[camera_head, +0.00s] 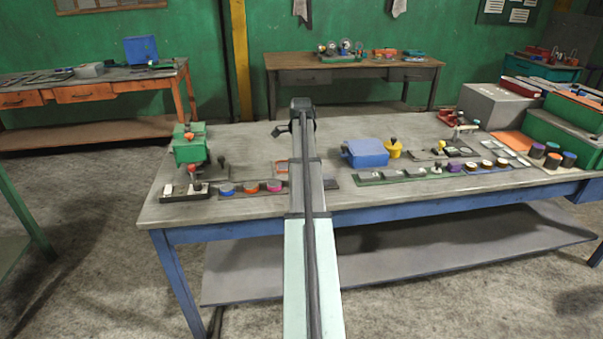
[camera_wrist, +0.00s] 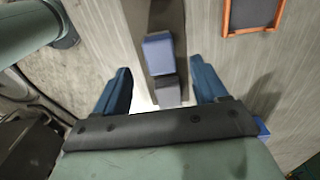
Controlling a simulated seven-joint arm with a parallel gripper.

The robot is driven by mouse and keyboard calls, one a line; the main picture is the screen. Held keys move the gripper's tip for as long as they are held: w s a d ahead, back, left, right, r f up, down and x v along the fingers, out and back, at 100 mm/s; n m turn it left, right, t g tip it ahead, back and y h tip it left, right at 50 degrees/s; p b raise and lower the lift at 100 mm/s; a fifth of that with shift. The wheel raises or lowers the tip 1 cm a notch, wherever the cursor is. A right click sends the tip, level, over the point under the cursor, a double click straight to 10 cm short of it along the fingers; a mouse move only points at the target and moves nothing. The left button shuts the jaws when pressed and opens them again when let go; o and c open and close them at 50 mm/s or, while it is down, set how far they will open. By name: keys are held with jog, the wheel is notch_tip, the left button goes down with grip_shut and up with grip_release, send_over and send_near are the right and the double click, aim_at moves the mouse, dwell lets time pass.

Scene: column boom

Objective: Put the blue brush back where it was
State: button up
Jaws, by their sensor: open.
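In the wrist view, a blue block with a grey block joined or set against its near end, seemingly the blue brush (camera_wrist: 158,53), lies over a dark strip (camera_wrist: 150,15). My gripper (camera_wrist: 160,70) is open, with one dark blue finger on each side of this piece. Gaps show between both fingers and the piece, so neither finger touches it. Whether the piece rests on the strip or in a slot I cannot tell. In the head view my arm covers this spot, and neither the brush nor my fingers can be made out.
An orange-rimmed tray (camera_wrist: 254,14) lies right of the strip in the wrist view. In the head view, a blue box (camera_head: 366,154), a yellow pot (camera_head: 393,149) and a green box (camera_head: 188,150) stand on the workbench (camera_head: 240,146). The bench's back middle is mostly clear.

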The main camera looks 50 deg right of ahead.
notch_tip(320, 180, up, 7)
jog(key=shift+f, duration=0.15)
dwell(0.7)
